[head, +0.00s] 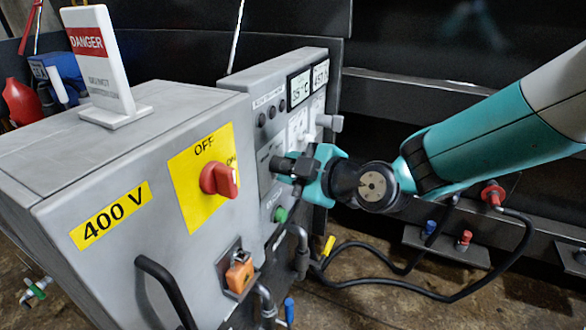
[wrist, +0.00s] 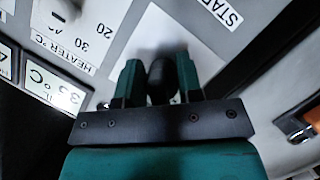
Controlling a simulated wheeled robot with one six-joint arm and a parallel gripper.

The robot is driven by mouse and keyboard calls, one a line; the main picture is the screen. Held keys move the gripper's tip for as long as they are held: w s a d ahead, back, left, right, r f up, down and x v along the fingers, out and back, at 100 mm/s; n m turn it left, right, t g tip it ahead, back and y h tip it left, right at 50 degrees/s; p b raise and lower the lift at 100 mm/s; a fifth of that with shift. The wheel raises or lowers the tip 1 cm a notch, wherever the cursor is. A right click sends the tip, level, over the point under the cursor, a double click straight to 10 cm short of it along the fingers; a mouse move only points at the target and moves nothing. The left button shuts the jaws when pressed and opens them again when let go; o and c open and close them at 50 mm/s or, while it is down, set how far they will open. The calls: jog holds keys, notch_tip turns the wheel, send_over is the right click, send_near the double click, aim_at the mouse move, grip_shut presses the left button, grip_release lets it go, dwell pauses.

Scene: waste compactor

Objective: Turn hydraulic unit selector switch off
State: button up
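The hydraulic unit panel (head: 286,78) is a grey box behind the nearer grey cabinet. My gripper (head: 290,166) is at the panel's front face, below its displays, and hides the part of the face it reaches. In the wrist view, a black knob (wrist: 163,78) stands between the two teal fingers of my gripper (wrist: 160,80), with a pale label plate behind it. The fingers are apart, one on each side of the knob. Whether they press on it is not clear. The words on the knob's plate are hidden or blurred, so its setting cannot be read.
The nearer cabinet (head: 60,190) carries a red rotary switch (head: 220,180) on a yellow OFF/ON plate and an orange padlock (head: 239,272). A danger sign (head: 100,65) stands on top. A green button (head: 281,214) is below my gripper. Black hoses (head: 400,285) lie at lower right.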

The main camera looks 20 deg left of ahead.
jog(key=m+g+p, duration=0.2)
jog(key=m, duration=0.1)
jog(key=shift+s, duration=0.1)
jog(key=shift+s+f+m+g+p, duration=0.1)
jog(key=shift+s+m+g+p, duration=0.05)
jog(key=shift+m+g+p, duration=1.15)
jog(key=shift+m, duration=0.3)
jog(key=o, duration=0.6)
jog(key=shift+c, duration=0.2)
jog(key=shift+d, duration=0.1)
jog(key=p+v, duration=0.2)
jog(key=v, duration=1.5)
jog(key=shift+r, duration=0.3)
